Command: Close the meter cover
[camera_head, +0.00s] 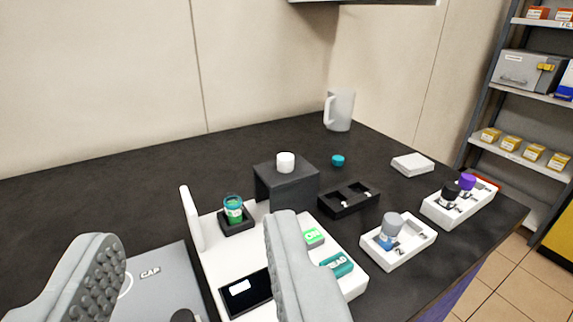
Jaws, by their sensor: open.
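The white meter (262,222) stands on the dark bench in the lower middle of the view. Its cover (193,218) is a thin white panel standing upright, open, along the meter's left side. A vial with green contents (234,209) sits in the dark well beside the cover. The meter has a dark screen (245,293), a green ON button (313,237) and a teal READ button (337,264). My gripper (190,234) is open and empty, its fingers wide apart. The right finger hides part of the meter; the cover shows between the fingers.
A dark block (287,187) bearing a white cap (286,162) stands behind the meter. A dark two-slot tray (349,198), a white tray with a grey-capped vial (398,245) and another vial tray (458,205) are at right. A grey CAP panel (160,285) lies at left. The back left bench is clear.

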